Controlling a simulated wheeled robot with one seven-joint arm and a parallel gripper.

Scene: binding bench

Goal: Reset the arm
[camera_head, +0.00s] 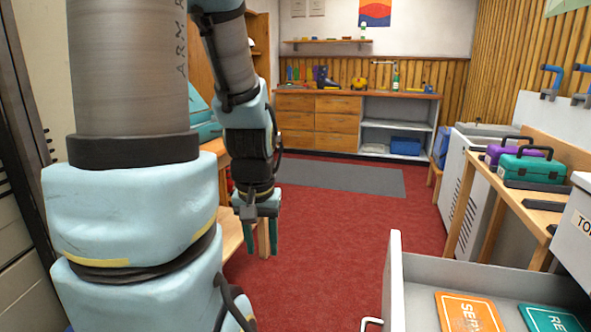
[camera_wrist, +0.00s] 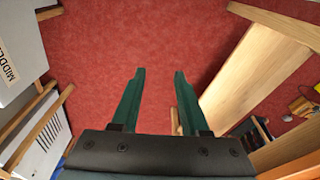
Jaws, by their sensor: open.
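My gripper (camera_head: 262,236) hangs pointing down in the head view, left of the picture's middle, above the red carpet. Its two green fingers are apart with nothing between them. In the wrist view my gripper (camera_wrist: 157,75) also shows open and empty, with bare red carpet beyond the fingertips. My arm fills much of the left side of the head view.
An open drawer (camera_head: 394,285) at lower right holds an orange and a teal sign. A bench (camera_head: 555,201) with purple and teal toolboxes stands right. A wooden bench (camera_wrist: 258,75) is close right of the fingers. Red carpet (camera_head: 335,230) is clear ahead.

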